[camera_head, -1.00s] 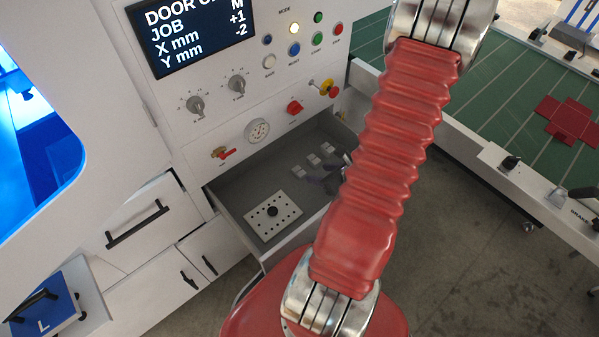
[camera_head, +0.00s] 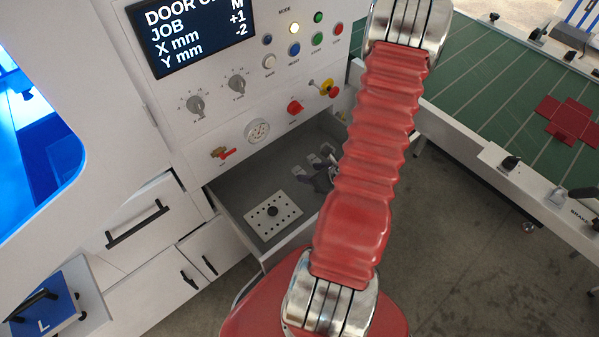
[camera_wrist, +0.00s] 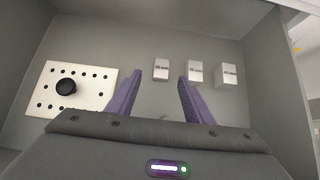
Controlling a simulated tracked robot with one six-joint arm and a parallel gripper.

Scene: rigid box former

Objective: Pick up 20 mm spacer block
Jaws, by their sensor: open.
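Three small pale blocks lie in a row on the grey drawer floor: a left block (camera_wrist: 161,70), a middle block (camera_wrist: 195,73) and a right block (camera_wrist: 226,75) in the wrist view. Each has a dark printed label too small to read, so I cannot tell which is the 20 mm spacer block. My gripper (camera_wrist: 157,80) is open, with purple fingers spread and nothing between them. In the picture the left block appears between the fingertips, a little beyond them; the right finger's tip is near the middle block. In the head view my gripper (camera_head: 320,180) is partly hidden by my arm and overlaps the blocks.
A white perforated plate (camera_wrist: 93,78) with a black knob (camera_wrist: 66,87) lies left of the blocks in the open drawer (camera_head: 240,190). Drawer walls rise around them. The control panel (camera_head: 250,95) stands above the drawer. A green table (camera_head: 480,90) is at right.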

